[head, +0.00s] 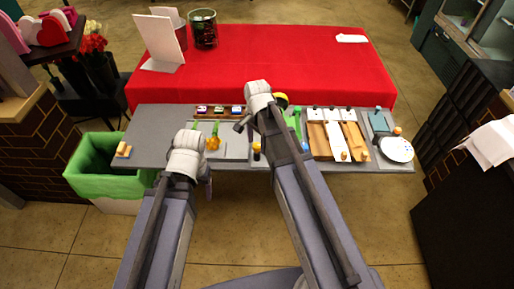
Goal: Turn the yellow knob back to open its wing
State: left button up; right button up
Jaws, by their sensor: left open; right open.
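A round yellow piece (282,99), probably the yellow knob, shows at the back middle of the grey work table, partly hidden by my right wrist. I cannot make out its wing or how far it is turned. My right gripper (241,126) is open, just left of this piece in the picture; I cannot tell whether anything touches. My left gripper (208,186) is open and low, at the table's front edge, apart from the yellow piece. Its fingers are small and partly hidden by the wrist.
The grey work table (150,140) holds an orange-yellow piece (213,142), green parts (293,122), wooden slats (318,140) and a white round dish (397,149). A red-covered table (280,60) lies behind. A green-lined bin (95,165) stands at the left.

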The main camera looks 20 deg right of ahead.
jog(key=shift+f, duration=0.15)
jog(key=shift+c, duration=0.3)
grip_shut()
